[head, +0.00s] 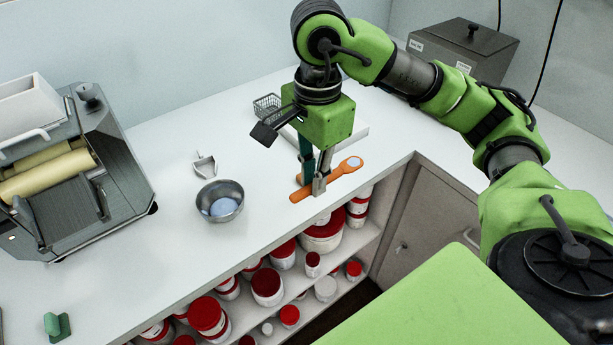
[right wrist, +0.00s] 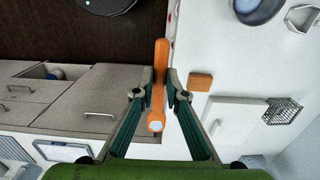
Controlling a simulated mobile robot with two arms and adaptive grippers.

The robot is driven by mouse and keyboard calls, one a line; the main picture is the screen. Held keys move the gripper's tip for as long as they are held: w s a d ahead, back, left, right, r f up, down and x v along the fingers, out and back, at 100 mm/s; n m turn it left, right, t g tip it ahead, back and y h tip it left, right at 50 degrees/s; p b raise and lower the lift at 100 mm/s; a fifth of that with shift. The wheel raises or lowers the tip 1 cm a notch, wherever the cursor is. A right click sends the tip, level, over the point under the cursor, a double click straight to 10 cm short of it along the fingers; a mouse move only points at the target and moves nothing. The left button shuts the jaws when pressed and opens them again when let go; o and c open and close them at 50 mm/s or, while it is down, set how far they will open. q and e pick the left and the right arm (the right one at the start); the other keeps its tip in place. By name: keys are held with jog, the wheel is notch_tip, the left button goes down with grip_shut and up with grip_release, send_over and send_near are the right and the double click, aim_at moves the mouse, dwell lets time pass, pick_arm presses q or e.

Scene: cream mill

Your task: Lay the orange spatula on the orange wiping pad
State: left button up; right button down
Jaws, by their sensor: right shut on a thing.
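The orange spatula (head: 339,174) is held by my right gripper (head: 318,186) over the front edge of the white counter. In the right wrist view the spatula (right wrist: 160,75) lies lengthwise between the fingers of the gripper (right wrist: 163,80), its pale-spotted end toward the palm. The orange wiping pad (right wrist: 200,81) shows as a small flat block on the counter, just right of the fingers and apart from the spatula. In the head view only a sliver of the pad (head: 299,178) shows beside the fingers. My left gripper is not in view.
A metal bowl (head: 220,200) and a scoop (head: 204,165) stand left of the gripper. A wire basket (head: 267,106) and a white slab (head: 359,130) lie behind it. A roller mill (head: 75,170) fills the left. Red-lidded jars (head: 267,284) sit on shelves below.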

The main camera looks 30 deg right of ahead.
jog(key=w+d+f+p, duration=0.1)
jog(key=w+f, duration=0.2)
jog(key=w, duration=0.1)
jog(key=w+d+f+p, duration=0.1)
jog(key=w+f, duration=0.2)
jog(key=w+d+f+p, duration=0.1)
jog(key=w+d+f, duration=0.1)
jog(key=w+f, duration=0.1)
jog(key=shift+w+d, duration=0.1)
jog(key=shift+w, duration=0.7)
notch_tip(320, 180, down, 3)
jog(key=shift+w+f+p, duration=0.1)
jog(key=shift+w+p, duration=0.05)
jog(key=shift+p, duration=1.1)
jog(key=shift+f, duration=0.15)
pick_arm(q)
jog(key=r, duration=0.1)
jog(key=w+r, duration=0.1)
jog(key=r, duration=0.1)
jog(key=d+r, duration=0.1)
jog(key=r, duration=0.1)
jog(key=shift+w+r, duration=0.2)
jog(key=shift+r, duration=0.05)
